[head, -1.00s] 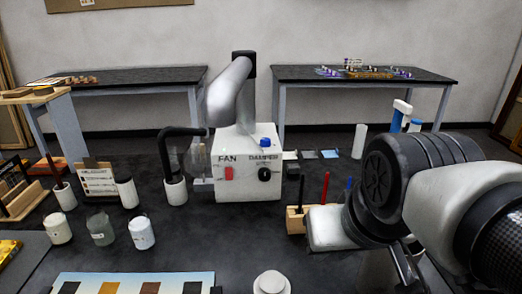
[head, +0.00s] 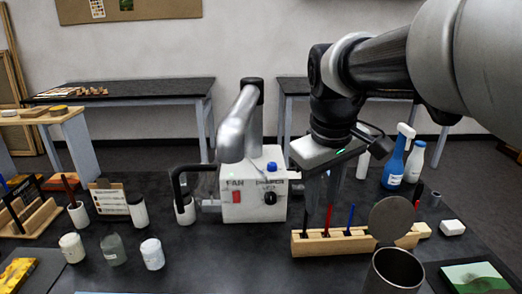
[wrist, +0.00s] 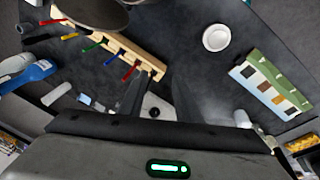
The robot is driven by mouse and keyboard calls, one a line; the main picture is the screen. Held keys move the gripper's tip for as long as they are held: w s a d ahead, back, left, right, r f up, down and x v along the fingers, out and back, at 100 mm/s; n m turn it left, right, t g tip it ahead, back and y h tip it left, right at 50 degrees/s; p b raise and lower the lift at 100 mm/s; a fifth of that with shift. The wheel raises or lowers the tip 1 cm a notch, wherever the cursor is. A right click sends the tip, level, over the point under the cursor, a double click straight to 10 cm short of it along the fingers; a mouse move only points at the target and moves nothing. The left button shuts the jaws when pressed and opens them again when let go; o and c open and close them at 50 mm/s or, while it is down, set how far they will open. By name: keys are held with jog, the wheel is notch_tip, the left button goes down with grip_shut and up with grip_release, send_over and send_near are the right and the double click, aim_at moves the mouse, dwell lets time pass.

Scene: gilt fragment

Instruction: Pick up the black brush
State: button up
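My gripper (head: 318,200) points down over the left end of a wooden holder (head: 302,246) in the head view. In the wrist view, its two dark fingers (wrist: 157,98) stand apart, with no object visibly clamped. A red handle (head: 328,216) and a blue handle (head: 350,217) stand in the holder beside it. The wrist view shows the holder (wrist: 152,66) with several coloured handles, including a green one (wrist: 93,47).
A white fan box (head: 250,200) stands left of my gripper. A metal cup (head: 398,272) and a dark round disc (head: 391,218) are in front of the holder. A blue spray bottle (head: 396,160) stands behind right. Jars (head: 152,253) stand left; the black table between is clear.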

jog(key=w+r+n+g+p, duration=0.1)
jog(key=w+n+g+p, duration=0.2)
jog(key=w, duration=0.7)
jog(key=n+y+b, duration=0.1)
jog(key=b, duration=0.1)
send_over(304, 237)
jog(key=f, duration=1.2)
jog(key=shift+w+d+f, duration=0.2)
jog(key=shift+w+d, duration=0.05)
jog(key=shift+a+f+b, duration=0.15)
jog(key=shift+f+b, duration=0.1)
jog(key=shift+f, duration=1.1)
jog(key=shift+a+f+b, duration=0.1)
jog(key=shift+f+b, duration=0.15)
jog(key=shift+f, duration=1.1)
grip_shut()
